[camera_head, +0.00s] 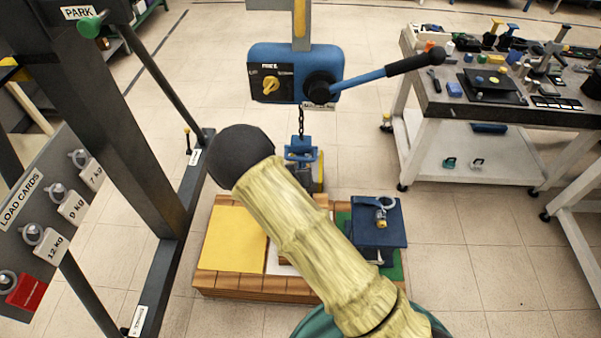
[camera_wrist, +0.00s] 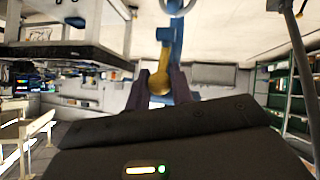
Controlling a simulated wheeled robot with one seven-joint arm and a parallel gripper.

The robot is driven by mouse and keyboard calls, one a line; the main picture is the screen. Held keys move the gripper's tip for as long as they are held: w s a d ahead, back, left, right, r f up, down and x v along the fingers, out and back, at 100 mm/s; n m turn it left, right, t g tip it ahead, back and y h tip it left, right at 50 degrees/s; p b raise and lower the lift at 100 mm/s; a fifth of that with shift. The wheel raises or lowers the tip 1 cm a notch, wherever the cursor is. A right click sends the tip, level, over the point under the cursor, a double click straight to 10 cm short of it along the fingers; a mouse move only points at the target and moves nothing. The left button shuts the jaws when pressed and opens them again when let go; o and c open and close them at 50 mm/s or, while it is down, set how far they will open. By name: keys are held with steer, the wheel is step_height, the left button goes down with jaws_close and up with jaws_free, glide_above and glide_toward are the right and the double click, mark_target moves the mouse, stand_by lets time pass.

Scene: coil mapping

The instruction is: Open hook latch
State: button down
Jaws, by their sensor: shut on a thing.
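A blue hook block (camera_head: 301,150) hangs from a dark chain below the blue hoist body (camera_head: 295,72). Its lower part is hidden behind my arm in the head view. The fingertips are hidden by my arm in the head view. I cannot tell whether the latch has swung open.
Below the hook, a wooden pallet (camera_head: 250,284) carries a yellow block (camera_head: 238,240) and a blue block (camera_head: 379,222) with a ring on top. A blue lever reaches right from the hoist. A dark frame stands at left and a cluttered workbench (camera_head: 490,103) at right.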

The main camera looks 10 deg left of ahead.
steer(key=shift+w+r, duration=0.25)
steer(key=shift+r, duration=0.05)
steer(key=c, duration=1.6)
jaws_free()
steer(key=o, duration=0.3)
steer(key=shift+f, duration=0.15)
steer(key=shift+s, duration=0.15)
steer(key=shift+s+a+r, duration=0.15)
steer(key=shift+s+r, duration=0.2)
steer(key=shift+s, duration=0.1)
steer(key=b+v, duration=0.1)
steer(key=v, duration=1.5)
steer(key=shift+s+b, duration=0.1)
steer(key=shift+b, duration=0.3)
